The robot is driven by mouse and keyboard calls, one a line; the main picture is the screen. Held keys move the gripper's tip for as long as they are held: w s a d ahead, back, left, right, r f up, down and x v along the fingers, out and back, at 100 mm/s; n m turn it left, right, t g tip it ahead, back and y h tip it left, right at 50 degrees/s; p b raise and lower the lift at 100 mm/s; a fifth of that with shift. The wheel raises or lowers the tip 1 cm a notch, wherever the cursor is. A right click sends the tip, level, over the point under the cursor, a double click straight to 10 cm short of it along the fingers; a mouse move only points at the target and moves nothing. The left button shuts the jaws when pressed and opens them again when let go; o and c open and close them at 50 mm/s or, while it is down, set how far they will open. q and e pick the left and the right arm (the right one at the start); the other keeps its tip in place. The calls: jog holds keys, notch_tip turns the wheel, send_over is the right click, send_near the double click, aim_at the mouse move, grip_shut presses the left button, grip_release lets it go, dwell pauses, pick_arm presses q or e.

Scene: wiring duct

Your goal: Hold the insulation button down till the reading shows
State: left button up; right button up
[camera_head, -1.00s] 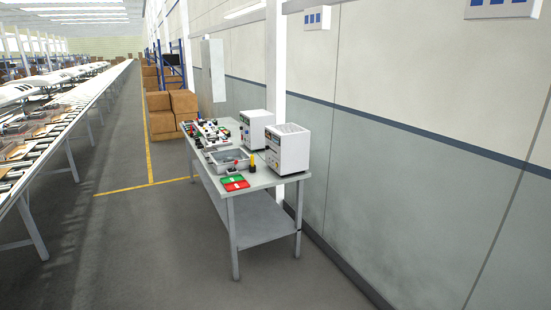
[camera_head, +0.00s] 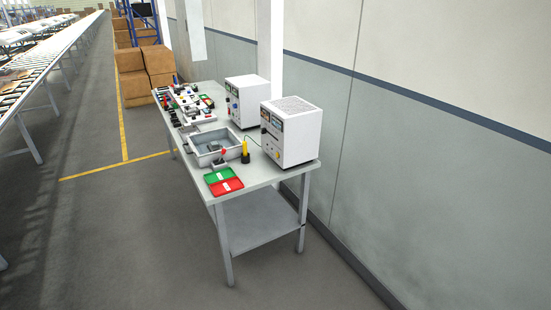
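Two white box-shaped instruments stand on a grey workbench (camera_head: 262,178) along the wall. The nearer instrument (camera_head: 291,132) has small displays and controls on its left-facing front. The farther instrument (camera_head: 246,101) is similar, with coloured knobs or sockets. Which button is the insulation button, and any reading, is too small to tell. A yellow probe-like item (camera_head: 245,152) stands upright in a dark base beside the nearer instrument, and a red-topped item (camera_head: 223,154) stands near it. Neither of my grippers is in view.
A grey tray (camera_head: 197,156), a green pad (camera_head: 217,175) and a red pad (camera_head: 227,186) lie on the bench, with several small parts behind. Cardboard boxes (camera_head: 135,85) stand beyond. Grey floor (camera_head: 120,230) is clear left of the bench. A conveyor (camera_head: 30,95) runs at far left.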

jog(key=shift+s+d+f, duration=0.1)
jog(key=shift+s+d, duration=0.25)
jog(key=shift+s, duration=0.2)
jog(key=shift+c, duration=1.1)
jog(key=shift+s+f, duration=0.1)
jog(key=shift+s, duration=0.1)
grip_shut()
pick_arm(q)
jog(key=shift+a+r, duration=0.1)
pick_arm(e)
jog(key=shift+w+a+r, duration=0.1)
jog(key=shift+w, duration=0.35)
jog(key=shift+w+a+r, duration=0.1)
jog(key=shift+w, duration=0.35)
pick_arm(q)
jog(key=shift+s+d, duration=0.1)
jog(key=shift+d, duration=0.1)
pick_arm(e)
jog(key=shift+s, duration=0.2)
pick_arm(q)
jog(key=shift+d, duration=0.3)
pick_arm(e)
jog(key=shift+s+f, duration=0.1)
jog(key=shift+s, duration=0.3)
